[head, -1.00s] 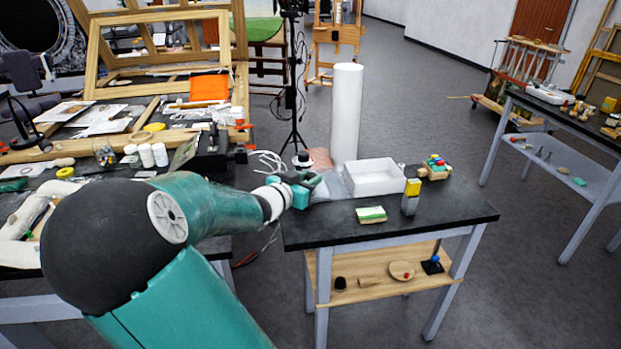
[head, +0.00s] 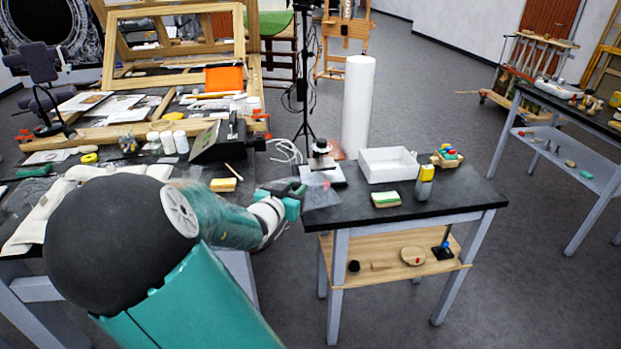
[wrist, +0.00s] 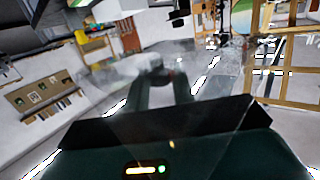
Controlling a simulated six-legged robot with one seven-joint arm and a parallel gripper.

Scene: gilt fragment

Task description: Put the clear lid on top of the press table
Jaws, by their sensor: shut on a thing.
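My gripper (head: 297,192) is shut on the clear lid (head: 321,197) and holds it near the left edge of a black-topped table (head: 440,206), which I take to be the press table. The lid is see-through, and its outline is hard to make out. In the wrist view my two fingers (wrist: 160,78) close on a dark part of the lid (wrist: 208,84), which spreads out as a hazy sheet beyond them. I cannot tell whether the lid touches the table.
The black tabletop carries a white tray (head: 388,167), a sponge (head: 386,200), a yellow-topped bottle (head: 424,182), a white roll (head: 358,108) and a small white-based device (head: 322,168). A cluttered workbench (head: 60,150) stands at left. The tabletop's front right is clear.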

